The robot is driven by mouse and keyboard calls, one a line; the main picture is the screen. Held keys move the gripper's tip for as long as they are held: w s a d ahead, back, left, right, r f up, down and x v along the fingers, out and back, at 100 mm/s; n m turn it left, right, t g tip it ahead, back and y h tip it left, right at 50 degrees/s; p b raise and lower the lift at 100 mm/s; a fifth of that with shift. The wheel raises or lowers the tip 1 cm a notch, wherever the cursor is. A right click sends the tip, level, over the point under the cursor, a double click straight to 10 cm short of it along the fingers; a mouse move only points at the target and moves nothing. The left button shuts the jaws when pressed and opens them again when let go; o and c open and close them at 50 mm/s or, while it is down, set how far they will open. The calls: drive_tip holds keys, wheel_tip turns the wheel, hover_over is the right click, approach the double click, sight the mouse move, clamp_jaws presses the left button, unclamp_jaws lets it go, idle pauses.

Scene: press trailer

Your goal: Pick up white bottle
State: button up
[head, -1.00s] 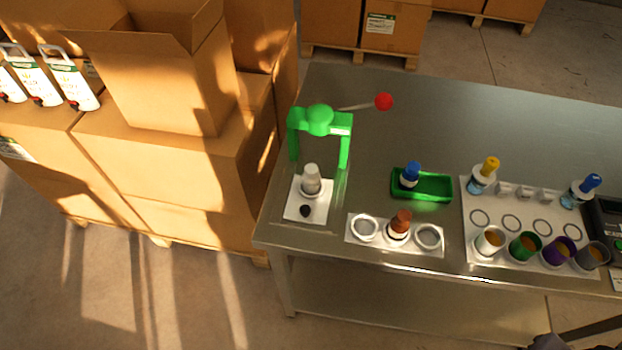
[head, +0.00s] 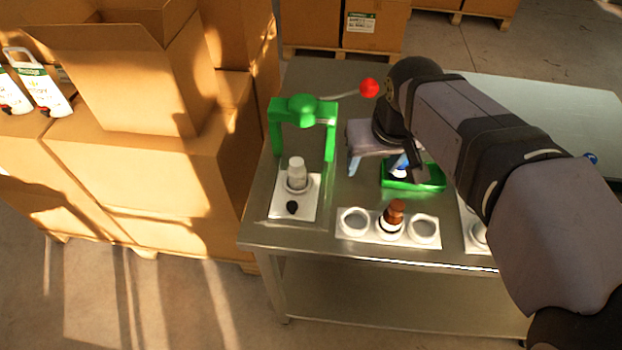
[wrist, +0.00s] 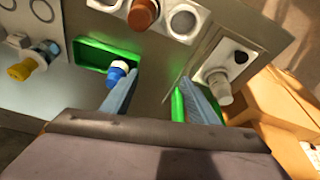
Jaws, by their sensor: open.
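The white bottle (head: 297,172) stands upright on the white plate of the green press, at the left end of the metal table. It also shows in the wrist view (wrist: 218,86), just right of the right finger. My gripper (head: 385,170) is open, to the right of the bottle and apart from it, over the table near the green tray. In the wrist view my gripper's fingers (wrist: 160,82) are spread, with bare table between them and nothing held.
The green press (head: 302,110) arches behind the bottle, with a red-knobbed lever (head: 369,88). A blue-capped bottle (wrist: 118,70) stands in the green tray (wrist: 92,52) near my left finger. A brown bottle (head: 393,215) stands in a white holder (head: 374,236). Cardboard boxes fill the left.

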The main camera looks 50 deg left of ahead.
sight(297, 163)
drive_tip(key=s+a+r+n+y+b, duration=0.1)
drive_tip(key=s+a+r+n, duration=0.15)
drive_tip(key=s+a, duration=0.75)
drive_tip(key=shift+g, duration=0.3)
drive_tip(key=shift+d+p+x, duration=0.15)
drive_tip(key=shift+p+x, duration=0.25)
drive_tip(key=shift+x, duration=1.6)
drive_tip(key=shift+d+p+x, duration=0.1)
drive_tip(key=shift+p+x, duration=0.3)
drive_tip(key=shift+x, duration=1.6)
drive_tip(key=shift+s, duration=0.15)
drive_tip(key=c, duration=1.3)
wheel_tip(297, 163, up, 10)
drive_tip(key=shift+f, duration=0.1)
